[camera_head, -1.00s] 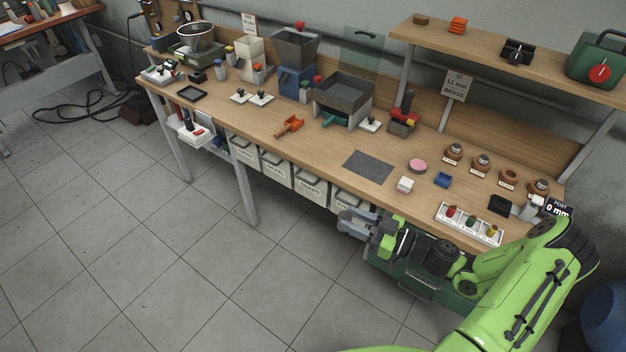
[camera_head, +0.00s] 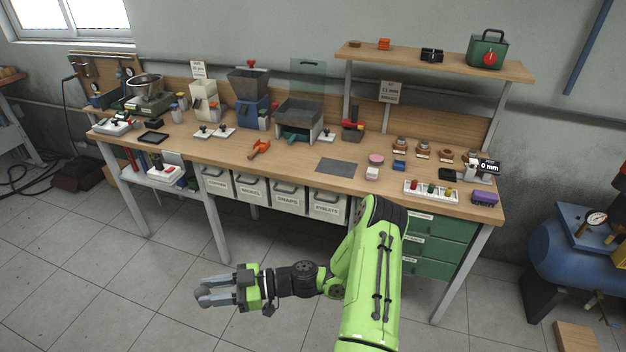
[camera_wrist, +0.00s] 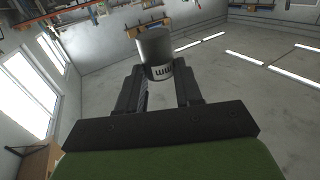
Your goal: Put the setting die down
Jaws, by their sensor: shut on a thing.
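My gripper (camera_head: 216,291) is out over the floor in front of the bench in the head view, at the end of the green arm. In the wrist view its two dark fingers are shut on a grey cylindrical piece, the setting die (camera_wrist: 156,50), which has a pale band with dark marks near its lower end. In the head view the die cannot be clearly told apart from the fingers. The wooden bench (camera_head: 290,158) stands behind the gripper, and the gripper is apart from it.
A dark grey mat (camera_head: 341,167) lies bare on the bench top. Right of it are a pink round tin (camera_head: 376,159), a white rack with coloured pieces (camera_head: 431,191) and a purple block (camera_head: 485,197). A blue tank (camera_head: 575,250) stands on the floor at right.

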